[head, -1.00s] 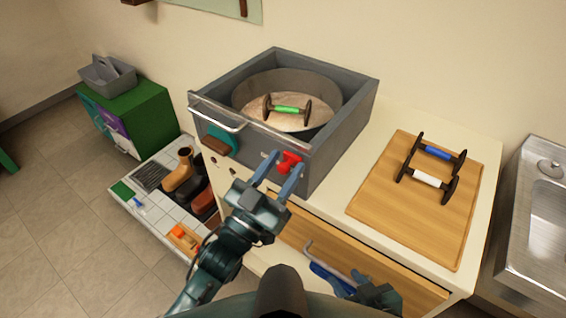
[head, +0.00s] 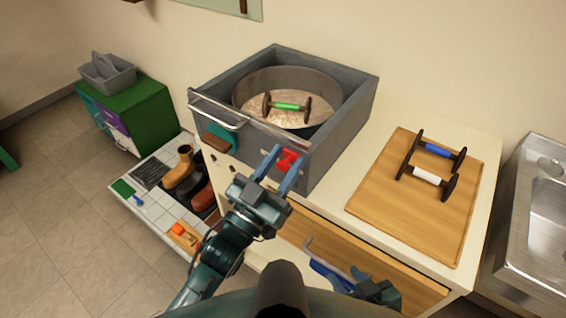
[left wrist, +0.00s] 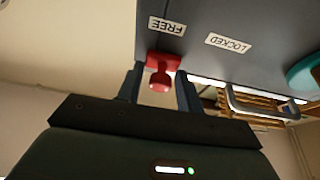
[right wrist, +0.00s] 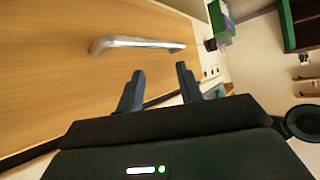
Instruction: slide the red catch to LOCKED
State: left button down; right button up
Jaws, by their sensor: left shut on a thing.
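The red catch (head: 287,160) is on the front of the grey box (head: 318,158). In the left wrist view the red catch (left wrist: 161,72) sits at the FREE label (left wrist: 167,26), with the LOCKED label (left wrist: 228,43) to its right. My left gripper (head: 287,158) is shut on the catch, one finger on each side of the knob, as the left wrist view (left wrist: 160,84) shows. My right gripper (right wrist: 158,85) is open and empty, near the wooden drawer front low in the head view.
A metal bar handle (head: 218,110) and a teal piece (head: 221,135) are on the box front, left of the catch. A pan (head: 262,88) with a green-gripped part (head: 288,106) sits inside. A drawer handle (right wrist: 135,43) is near my right gripper. A wooden board (head: 400,215) lies right.

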pick_arm(q)
jog(key=w+a, duration=0.1)
jog(key=a, duration=0.1)
jog(key=w+a, duration=0.2)
jog(key=shift+w+a, duration=0.15)
jog(key=shift+a, duration=0.15)
jog(key=shift+w+a, duration=0.1)
pick_arm(e)
jog(key=shift+s+d+f, duration=0.15)
pick_arm(q)
jog(key=c, duration=1.3)
grip_release()
jog(key=shift+a, duration=0.1)
jog(key=shift+s+a+f, duration=0.15)
jog(key=shift+s+f, duration=0.05)
jog(key=shift+s, duration=0.1)
jog(key=b, duration=0.2)
send_near(269, 135)
jog(key=v, duration=0.7)
pick_arm(e)
jog(key=shift+a+y, duration=0.3)
jog(key=shift+a, duration=0.2)
pick_arm(q)
jog(key=shift+s, duration=0.1)
pick_arm(e)
jog(key=shift+w+d+f, duration=0.1)
jog(key=shift+w+f, duration=0.05)
jog(key=shift+w, duration=0.05)
